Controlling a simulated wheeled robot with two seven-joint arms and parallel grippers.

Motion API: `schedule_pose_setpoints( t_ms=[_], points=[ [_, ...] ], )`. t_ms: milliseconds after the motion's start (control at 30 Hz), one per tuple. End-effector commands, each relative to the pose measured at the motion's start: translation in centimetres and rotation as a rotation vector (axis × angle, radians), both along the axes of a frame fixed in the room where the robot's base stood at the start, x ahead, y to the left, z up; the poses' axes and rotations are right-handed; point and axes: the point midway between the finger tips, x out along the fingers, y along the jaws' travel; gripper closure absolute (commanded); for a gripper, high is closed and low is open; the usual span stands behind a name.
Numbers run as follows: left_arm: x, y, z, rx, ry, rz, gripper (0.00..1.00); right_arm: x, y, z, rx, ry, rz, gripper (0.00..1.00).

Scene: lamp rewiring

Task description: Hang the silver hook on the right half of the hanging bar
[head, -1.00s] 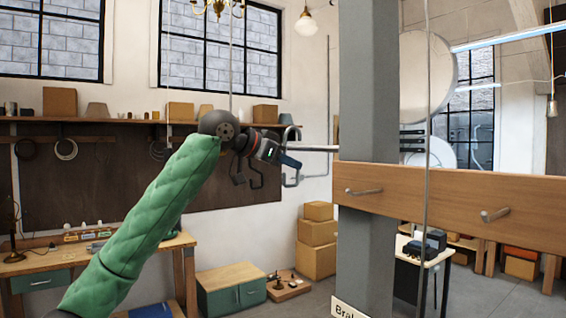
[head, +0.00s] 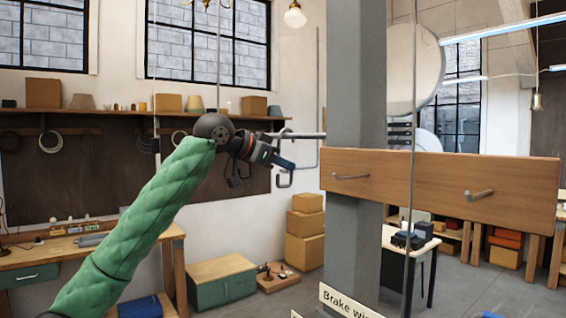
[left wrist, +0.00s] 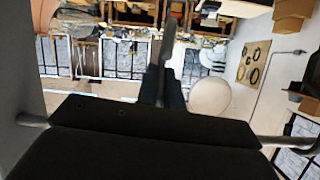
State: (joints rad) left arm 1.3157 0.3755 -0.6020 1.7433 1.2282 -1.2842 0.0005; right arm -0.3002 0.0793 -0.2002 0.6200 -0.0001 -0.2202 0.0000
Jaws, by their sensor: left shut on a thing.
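The silver hook (head: 284,181) shows in the head view as a bent rod at my left gripper's tips, curving below them. My left gripper (head: 284,162) is shut on it. In the left wrist view, the fingers (left wrist: 161,88) are close together, with a thin grey strip between and beyond them. The hanging bar (head: 311,135) is a thin grey horizontal rod left of the grey post, just above and right of the gripper. My gripper hides its left part. A hook-like curl shows near the bar's visible left end; I cannot tell whether it touches the bar. My right gripper is not in view.
A dark bent hook shape (head: 238,176) shows below the gripper body. The grey post (head: 356,85) stands to the right, with a wooden board (head: 430,185) carrying two pegs across it. A thin vertical rod (head: 411,240) passes in front. Cardboard boxes (head: 305,240) stand behind.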

Motion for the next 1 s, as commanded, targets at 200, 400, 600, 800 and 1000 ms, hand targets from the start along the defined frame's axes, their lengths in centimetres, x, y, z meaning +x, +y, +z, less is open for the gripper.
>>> schedule_pose_setpoints(
  t_ms=[200,400,600,800,1000],
  points=[
    [0.0,0.0,0.0,0.000,0.000,0.000,1.00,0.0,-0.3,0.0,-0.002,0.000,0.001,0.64],
    [0.0,0.0,0.0,0.000,0.000,0.000,0.66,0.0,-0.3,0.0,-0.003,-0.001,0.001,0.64],
    [0.0,0.0,0.0,0.000,0.000,0.000,0.66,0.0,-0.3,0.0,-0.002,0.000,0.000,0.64],
    [-0.4,0.7,0.1,-0.001,-0.001,0.001,0.66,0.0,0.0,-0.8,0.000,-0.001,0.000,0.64],
    [-1.9,2.9,0.9,-0.001,-0.003,0.001,0.66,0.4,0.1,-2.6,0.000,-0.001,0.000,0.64]
  ],
)
